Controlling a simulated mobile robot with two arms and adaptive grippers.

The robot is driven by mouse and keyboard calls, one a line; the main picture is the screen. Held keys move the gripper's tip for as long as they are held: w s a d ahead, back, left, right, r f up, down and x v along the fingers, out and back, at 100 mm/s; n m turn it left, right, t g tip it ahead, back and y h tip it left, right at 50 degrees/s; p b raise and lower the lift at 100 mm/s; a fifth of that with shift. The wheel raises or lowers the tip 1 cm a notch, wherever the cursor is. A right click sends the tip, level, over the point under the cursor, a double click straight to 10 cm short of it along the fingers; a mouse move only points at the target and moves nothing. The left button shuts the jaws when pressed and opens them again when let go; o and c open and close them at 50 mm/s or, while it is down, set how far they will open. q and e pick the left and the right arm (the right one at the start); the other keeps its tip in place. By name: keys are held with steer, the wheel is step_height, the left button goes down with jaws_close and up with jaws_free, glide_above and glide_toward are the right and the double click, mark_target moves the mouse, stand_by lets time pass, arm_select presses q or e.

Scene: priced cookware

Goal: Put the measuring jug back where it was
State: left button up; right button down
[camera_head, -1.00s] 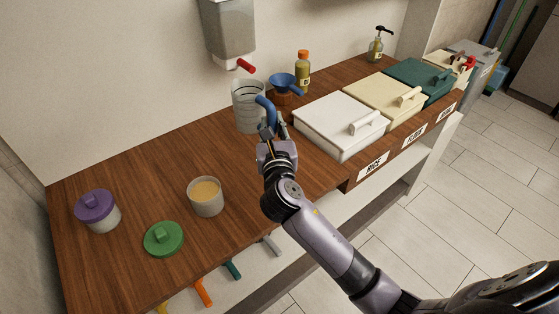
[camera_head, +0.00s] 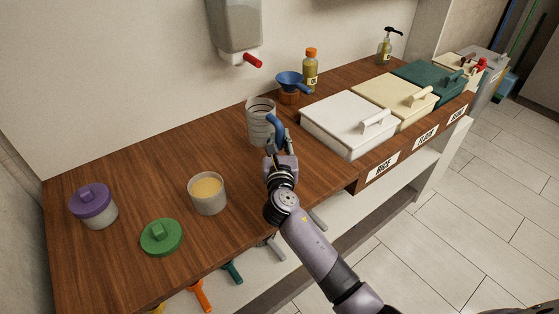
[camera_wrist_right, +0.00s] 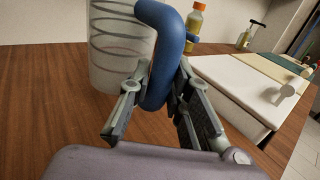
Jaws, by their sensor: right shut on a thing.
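The measuring jug (camera_head: 260,125) is clear with dark ring lines and a blue handle. It is upright at the back of the wooden counter (camera_head: 150,165). I cannot tell whether its base touches the wood. My right gripper (camera_head: 278,143) is shut on the handle, on the jug's near right side. In the right wrist view the blue handle (camera_wrist_right: 166,45) passes between the two fingers (camera_wrist_right: 158,85), and the ringed jug body (camera_wrist_right: 118,45) stands behind them, its top cut off. My left gripper is not in view.
A wall dispenser (camera_head: 234,28) with a red tap (camera_head: 252,61) hangs behind the jug. A blue funnel (camera_head: 290,80), an oil bottle (camera_head: 310,70) and a white lidded bin (camera_head: 345,120) stand right. A tan-filled cup (camera_head: 208,196), green lid (camera_head: 161,237) and purple-lidded jar (camera_head: 95,207) stand left.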

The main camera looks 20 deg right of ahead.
steer(key=shift+f+b, duration=0.9)
steer(key=shift+f, duration=1.85)
steer(key=shift+f, duration=0.1)
steer(key=c, duration=1.5)
jaws_free()
steer(key=shift+s+a, duration=0.1)
steer(key=shift+s, duration=0.25)
steer(key=v, duration=1.1)
steer(key=shift+s, duration=0.2)
